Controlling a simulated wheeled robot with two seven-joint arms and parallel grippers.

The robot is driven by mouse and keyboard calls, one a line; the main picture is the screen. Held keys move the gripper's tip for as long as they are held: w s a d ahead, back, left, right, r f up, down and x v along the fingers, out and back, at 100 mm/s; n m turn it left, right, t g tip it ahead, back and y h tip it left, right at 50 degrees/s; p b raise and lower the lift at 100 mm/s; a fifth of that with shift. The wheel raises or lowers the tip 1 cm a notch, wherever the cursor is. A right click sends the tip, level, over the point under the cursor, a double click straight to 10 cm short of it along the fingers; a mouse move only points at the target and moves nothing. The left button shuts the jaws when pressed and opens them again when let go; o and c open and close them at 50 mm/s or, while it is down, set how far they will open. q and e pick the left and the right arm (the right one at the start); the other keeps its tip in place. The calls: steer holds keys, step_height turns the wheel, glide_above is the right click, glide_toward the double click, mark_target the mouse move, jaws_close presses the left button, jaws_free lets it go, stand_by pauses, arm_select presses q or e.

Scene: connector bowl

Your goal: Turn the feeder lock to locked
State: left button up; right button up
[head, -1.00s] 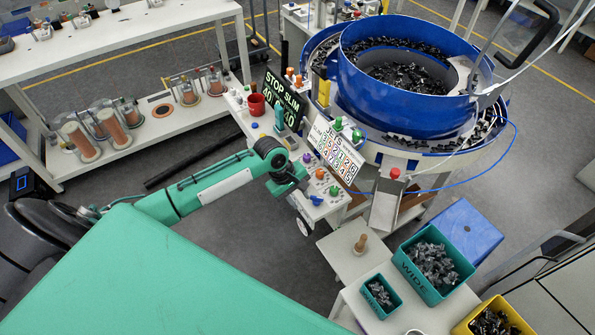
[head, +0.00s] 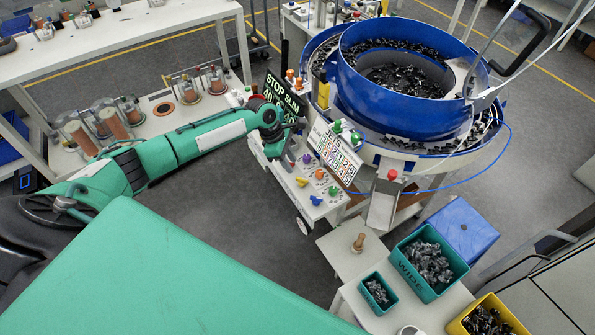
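A slanted white control panel (head: 322,207) in front of the blue bowl feeder carries several coloured knobs. I see a yellow one (head: 302,182), a blue one (head: 315,200), an orange one (head: 319,174), a green one (head: 333,190) and a purple one (head: 307,159). I cannot tell which is the feeder lock or how it is set. My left gripper (head: 290,128) is over the upper left part of the panel, by the dark STOP SLIM display (head: 284,97). Its fingers are too small to read. My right gripper is not in view.
The blue bowl feeder (head: 405,115), full of dark parts, stands behind the panel. A numbered sign (head: 334,152) stands at the panel's back edge. Teal bins (head: 408,277) and a yellow bin (head: 460,327) sit at lower right. Grey floor left of the panel is open.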

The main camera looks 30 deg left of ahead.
mark_target(300, 178)
arm_select(q)
steer(key=p+x, duration=0.1)
steer(key=x, duration=0.6)
jaws_close()
